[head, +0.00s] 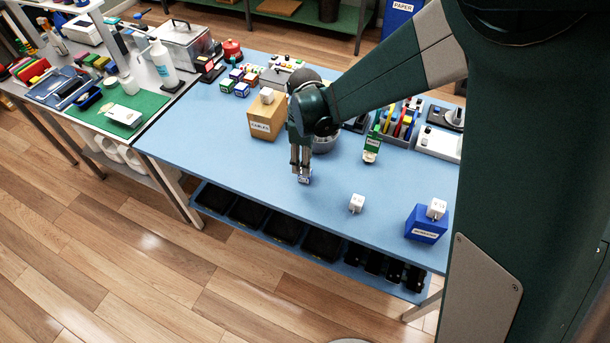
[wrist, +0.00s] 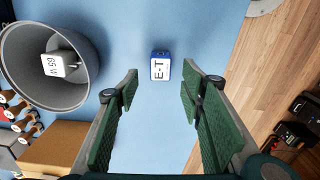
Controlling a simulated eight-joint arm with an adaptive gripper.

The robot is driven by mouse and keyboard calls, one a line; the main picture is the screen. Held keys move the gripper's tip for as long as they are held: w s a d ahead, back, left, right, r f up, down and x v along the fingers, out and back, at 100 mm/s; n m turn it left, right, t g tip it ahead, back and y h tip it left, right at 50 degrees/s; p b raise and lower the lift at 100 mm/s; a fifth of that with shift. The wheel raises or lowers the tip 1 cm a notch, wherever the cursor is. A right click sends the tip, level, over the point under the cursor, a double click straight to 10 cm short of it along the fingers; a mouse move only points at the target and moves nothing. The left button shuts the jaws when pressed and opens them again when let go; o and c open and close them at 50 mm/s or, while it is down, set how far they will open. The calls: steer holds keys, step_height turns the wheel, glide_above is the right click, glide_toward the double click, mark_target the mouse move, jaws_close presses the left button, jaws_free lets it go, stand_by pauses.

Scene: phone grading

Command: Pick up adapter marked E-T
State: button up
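The adapter marked E-T (wrist: 160,66) is a small blue-edged block with a white label, lying on the blue table (wrist: 160,130). In the wrist view it sits beyond my fingertips, roughly centred between them. My gripper (wrist: 158,90) is open and empty, with its green-padded fingers wide apart. In the head view my gripper (head: 303,176) points down over the table, and the small adapter (head: 304,178) shows at the fingertips. The head view is too small to read its label or to tell any contact.
A grey bowl (wrist: 82,92) holding a white adapter marked 65 W (wrist: 60,66) is at left. A cardboard box (head: 266,120) with a white block on it stands left of my gripper. A white adapter (head: 356,203) and a blue box (head: 427,225) are to the right.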

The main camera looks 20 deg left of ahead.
steer(key=shift+f, duration=0.95)
steer(key=shift+f, duration=0.15)
steer(key=shift+d+f+b, duration=0.1)
steer(key=shift+f+b, duration=0.4)
steer(key=shift+f, duration=1.95)
steer(key=c, duration=0.9)
